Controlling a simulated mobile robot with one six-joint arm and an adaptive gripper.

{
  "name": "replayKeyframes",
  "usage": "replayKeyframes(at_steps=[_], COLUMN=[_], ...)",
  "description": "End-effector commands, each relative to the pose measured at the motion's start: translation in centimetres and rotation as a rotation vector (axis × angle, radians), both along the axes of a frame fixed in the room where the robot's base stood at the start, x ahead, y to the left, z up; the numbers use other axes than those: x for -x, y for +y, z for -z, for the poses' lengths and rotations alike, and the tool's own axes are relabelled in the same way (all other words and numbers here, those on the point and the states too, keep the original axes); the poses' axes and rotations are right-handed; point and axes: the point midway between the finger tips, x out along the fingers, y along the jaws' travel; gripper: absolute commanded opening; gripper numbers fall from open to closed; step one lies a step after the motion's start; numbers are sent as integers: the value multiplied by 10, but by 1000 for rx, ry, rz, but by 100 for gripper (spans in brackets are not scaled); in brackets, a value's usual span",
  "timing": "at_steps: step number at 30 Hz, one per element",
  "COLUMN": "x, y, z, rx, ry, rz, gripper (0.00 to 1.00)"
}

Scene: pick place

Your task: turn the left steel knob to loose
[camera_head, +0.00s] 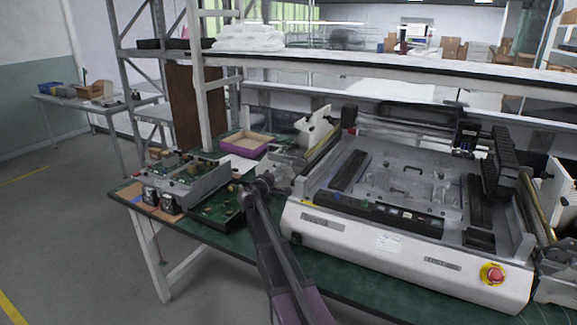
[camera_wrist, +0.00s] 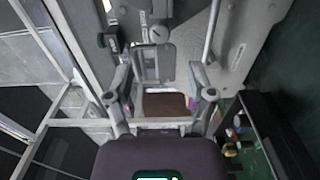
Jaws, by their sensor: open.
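The white machine (camera_head: 345,238) stands on the green bench, its near left corner beside my gripper. My gripper (camera_head: 268,183) is in front of the machine's left end in the head view. In the wrist view my gripper (camera_wrist: 160,75) is open, its two fingers apart with a grey bracket-like part (camera_wrist: 152,62) seen between and beyond them. Nothing is held. I cannot pick out the left steel knob for certain; a small round pale part (camera_wrist: 158,33) shows above the bracket in the wrist view. My arm hides part of the bench.
Green circuit boards and metal parts (camera_head: 190,185) lie on the bench to the left of my gripper. A purple tray (camera_head: 246,145) sits behind them. A red button (camera_head: 492,273) is at the machine's front right. The floor at left is clear.

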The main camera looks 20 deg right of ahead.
Motion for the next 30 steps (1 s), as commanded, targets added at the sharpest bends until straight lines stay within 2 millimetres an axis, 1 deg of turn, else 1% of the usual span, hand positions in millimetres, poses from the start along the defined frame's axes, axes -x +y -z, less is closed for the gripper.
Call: replayKeyframes(at_steps=[1, 9, 15, 21, 29, 30], x=[-8, -32, -44, -47, -47, -47], y=[-8, -40, -55, -62, -62, -62], z=[0, 0, 0, 0, 0, 0], rx=[0, 0, 0, 0, 0, 0], ry=[0, 0, 0, 0, 0, 0], rz=[2, 1, 1, 0, 0, 0], gripper=[70, 70, 70, 70, 70, 67])
